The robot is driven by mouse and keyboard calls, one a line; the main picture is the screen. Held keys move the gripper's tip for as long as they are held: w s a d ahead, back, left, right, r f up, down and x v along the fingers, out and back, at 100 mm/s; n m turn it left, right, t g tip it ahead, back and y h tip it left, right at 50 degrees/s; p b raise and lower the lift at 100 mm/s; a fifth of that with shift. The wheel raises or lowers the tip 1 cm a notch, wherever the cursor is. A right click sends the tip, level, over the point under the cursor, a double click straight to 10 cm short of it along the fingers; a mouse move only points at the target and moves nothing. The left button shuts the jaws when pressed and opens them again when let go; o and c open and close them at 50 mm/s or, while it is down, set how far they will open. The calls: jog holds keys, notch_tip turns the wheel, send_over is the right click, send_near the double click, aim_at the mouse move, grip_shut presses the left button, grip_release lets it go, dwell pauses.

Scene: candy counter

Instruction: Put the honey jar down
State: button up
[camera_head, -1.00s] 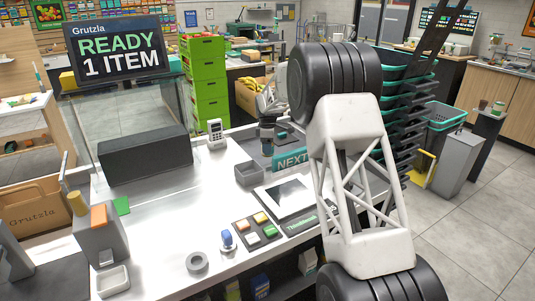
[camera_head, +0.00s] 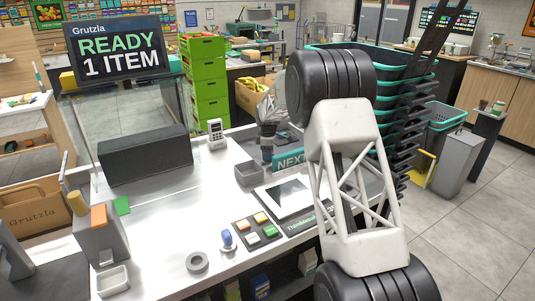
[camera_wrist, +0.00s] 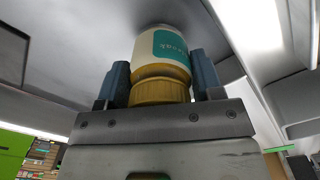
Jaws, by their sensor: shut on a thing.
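The honey jar (camera_wrist: 161,57) is in the wrist view, a pale jar with a teal label and a yellow lid (camera_wrist: 160,90). Its lid side faces my palm. The two blue fingers of my gripper (camera_wrist: 161,84) stand on either side of it, and the gripper is shut on the jar. In the head view my gripper (camera_head: 268,118) is small, near the counter's back edge by the teal NEXT sign (camera_head: 289,160). The jar cannot be made out clearly there, nor can its gap to the counter.
The white counter (camera_head: 170,205) has clear room at centre left. A grey tray (camera_head: 249,174), a tablet (camera_head: 290,196), a button pad (camera_head: 257,229) and a tape roll (camera_head: 197,262) sit on it. Stacked baskets (camera_head: 400,120) stand right, behind my arm.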

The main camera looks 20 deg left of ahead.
jog(key=shift+f, duration=0.1)
jog(key=o, duration=1.1)
jog(key=shift+o, duration=0.2)
notch_tip(320, 180, up, 12)
jog(key=shift+r, duration=0.15)
dwell(0.4)
